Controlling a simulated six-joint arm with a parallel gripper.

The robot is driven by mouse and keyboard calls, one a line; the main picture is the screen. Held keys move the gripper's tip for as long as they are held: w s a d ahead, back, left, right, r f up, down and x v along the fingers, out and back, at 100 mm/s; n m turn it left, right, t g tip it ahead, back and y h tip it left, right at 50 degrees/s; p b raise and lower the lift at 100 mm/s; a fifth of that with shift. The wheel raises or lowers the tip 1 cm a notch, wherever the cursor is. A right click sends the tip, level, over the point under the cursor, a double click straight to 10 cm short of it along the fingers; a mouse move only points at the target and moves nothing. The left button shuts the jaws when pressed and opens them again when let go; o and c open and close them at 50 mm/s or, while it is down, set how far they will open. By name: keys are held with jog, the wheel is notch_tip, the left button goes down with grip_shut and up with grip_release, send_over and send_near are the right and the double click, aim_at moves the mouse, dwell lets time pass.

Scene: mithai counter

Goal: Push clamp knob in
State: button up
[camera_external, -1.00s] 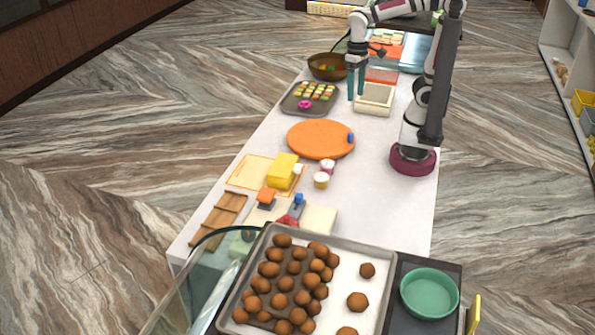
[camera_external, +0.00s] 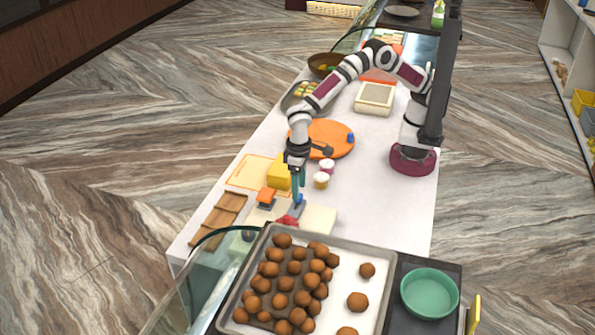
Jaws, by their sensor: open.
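A small grey device (camera_external: 257,217) with an orange block (camera_external: 266,195) stands on the near part of the white counter. A small blue knob-like piece (camera_external: 301,199) shows on its right side; I cannot tell for certain that it is the clamp knob. My gripper (camera_external: 297,201) points down with its teal fingers right at this blue piece and partly hides it. The jaws are open, and whether they touch the piece cannot be told. Another blue piece (camera_external: 350,138) sits at the right edge of the round orange board (camera_external: 335,150).
A yellow block (camera_external: 278,176) stands close left of my gripper, with two small cups (camera_external: 321,180) to the right. A red item (camera_external: 287,220), a pale square slab (camera_external: 319,219) and a tray of brown balls (camera_external: 350,239) lie nearer. The counter's right side is clear.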

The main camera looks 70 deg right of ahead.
jog(key=shift+f, duration=1.2)
grip_shut()
dwell(0.5)
